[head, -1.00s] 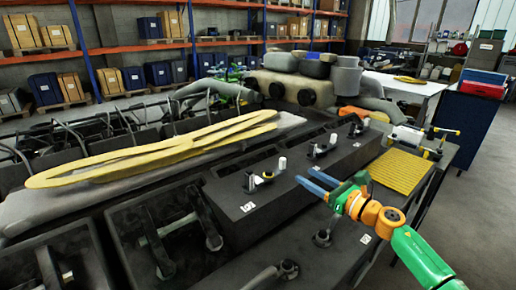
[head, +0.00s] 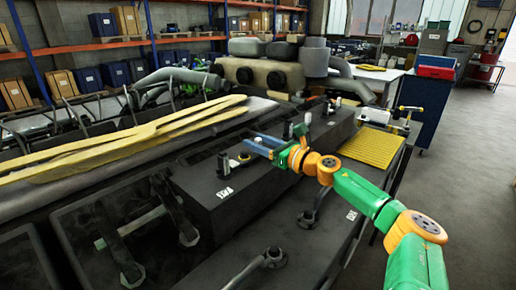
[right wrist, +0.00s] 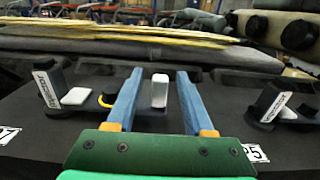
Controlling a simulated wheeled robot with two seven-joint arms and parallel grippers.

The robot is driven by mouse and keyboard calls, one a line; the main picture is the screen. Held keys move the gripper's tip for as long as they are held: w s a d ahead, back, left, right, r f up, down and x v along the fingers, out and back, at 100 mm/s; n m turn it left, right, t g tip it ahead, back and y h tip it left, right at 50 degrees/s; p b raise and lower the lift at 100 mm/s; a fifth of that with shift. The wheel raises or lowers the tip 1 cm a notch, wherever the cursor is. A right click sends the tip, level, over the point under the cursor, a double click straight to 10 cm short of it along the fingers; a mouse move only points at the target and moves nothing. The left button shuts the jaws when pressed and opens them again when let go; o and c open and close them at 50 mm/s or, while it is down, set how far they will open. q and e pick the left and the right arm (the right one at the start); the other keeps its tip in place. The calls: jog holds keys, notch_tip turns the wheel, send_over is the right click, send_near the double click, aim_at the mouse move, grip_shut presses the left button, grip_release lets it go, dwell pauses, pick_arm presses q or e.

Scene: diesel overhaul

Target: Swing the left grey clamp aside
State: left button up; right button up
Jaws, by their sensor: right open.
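My right gripper (head: 262,147) is open above the dark engine cover. In the right wrist view its two blue fingers (right wrist: 155,92) reach forward on either side of a small pale grey upright piece (right wrist: 160,90), apparently part of the left clamp; I cannot tell if they touch it. To its left are a yellow ring (right wrist: 107,98), a pale block (right wrist: 75,96) and a dark post with a white label (right wrist: 47,85). In the head view this post (head: 223,161) stands just left of the fingers, which hide the upright piece. My left gripper is out of view.
A second similar post (right wrist: 270,101) stands to the right in the wrist view. Long yellow parts (head: 140,138) lie on the engine behind. A yellow ribbed mat (head: 372,148) lies to the right. Pipe fittings (head: 274,257) stick up in front.

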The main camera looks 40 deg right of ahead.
jog(key=shift+s+r, duration=0.1)
grip_shut()
